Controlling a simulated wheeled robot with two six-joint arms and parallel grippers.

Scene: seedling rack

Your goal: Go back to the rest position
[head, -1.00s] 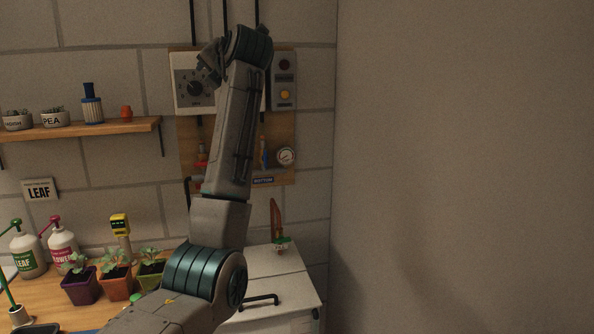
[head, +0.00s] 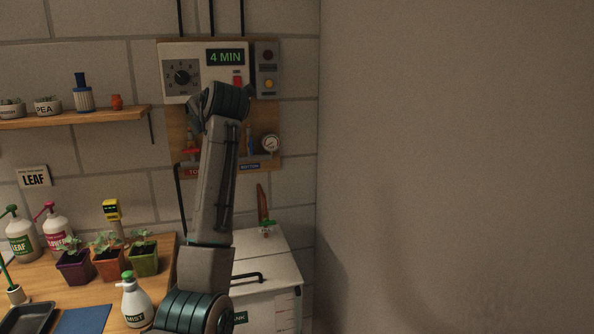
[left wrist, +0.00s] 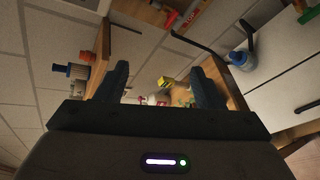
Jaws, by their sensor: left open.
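My left gripper (left wrist: 160,86) is open and empty in the left wrist view, its two dark fingers apart. In the head view my arm rises from the bottom middle, and its upper joint covers the lower edge of the white control box (head: 181,97). My right gripper is in neither view.
A wooden shelf (head: 75,119) with pots is on the wall at left. Three seedling pots (head: 108,266), spray bottles (head: 22,240) and a mist bottle (head: 136,303) stand on the bench. A white cabinet (head: 265,263) is behind the arm. The right wall is bare.

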